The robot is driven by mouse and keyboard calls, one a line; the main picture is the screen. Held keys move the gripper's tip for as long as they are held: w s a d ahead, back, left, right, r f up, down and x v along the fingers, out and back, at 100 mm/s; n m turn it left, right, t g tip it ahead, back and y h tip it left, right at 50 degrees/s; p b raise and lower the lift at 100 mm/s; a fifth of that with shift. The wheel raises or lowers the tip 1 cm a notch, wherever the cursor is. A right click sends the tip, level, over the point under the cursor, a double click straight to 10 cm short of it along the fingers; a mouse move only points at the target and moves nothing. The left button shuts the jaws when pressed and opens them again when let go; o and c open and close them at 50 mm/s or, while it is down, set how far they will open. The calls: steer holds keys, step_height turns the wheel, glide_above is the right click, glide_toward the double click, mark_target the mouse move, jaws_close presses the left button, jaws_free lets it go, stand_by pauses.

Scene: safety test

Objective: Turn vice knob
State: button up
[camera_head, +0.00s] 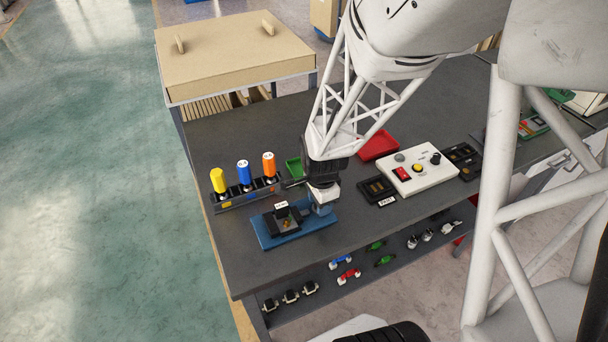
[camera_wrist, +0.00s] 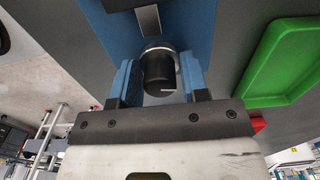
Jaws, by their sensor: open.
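The vice sits on the dark bench in the head view, with a blue base plate (camera_head: 265,236) and a black block (camera_head: 280,218) bearing a white label. My gripper (camera_head: 321,206) is low at the right end of the vice. In the wrist view my gripper (camera_wrist: 159,66) is open, with one blue finger pad on each side of the black vice knob (camera_wrist: 159,76). The knob has a white mark on its face and lies between the fingers. Slim gaps seem to show beside it; contact is unclear. The knob is hidden by my gripper in the head view.
A rack (camera_head: 247,193) with yellow, blue and orange bottles stands left of my gripper. A green tray (camera_wrist: 283,60) is close to my gripper on the right in the wrist view. A white button panel (camera_head: 420,171) and red tray (camera_head: 378,145) lie to the right.

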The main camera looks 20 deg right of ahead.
steer(key=shift+r, duration=0.1)
steer(key=shift+r, duration=3.8)
steer(key=shift+a+r, duration=0.1)
steer(key=shift+r, duration=0.15)
steer(key=s+a+r+n+t, duration=0.1)
steer(key=s+a+r+n, duration=0.3)
steer(key=r+n, duration=0.5)
steer(key=s+a+r+n+t, duration=0.1)
steer(key=s+a+r+n, duration=0.3)
steer(key=s+r+n, duration=0.3)
step_height(320, 180, up, 3)
steer(key=shift+s+a+r+n+t, duration=0.2)
steer(key=shift+s+n+t, duration=0.1)
steer(key=shift+n, duration=0.6)
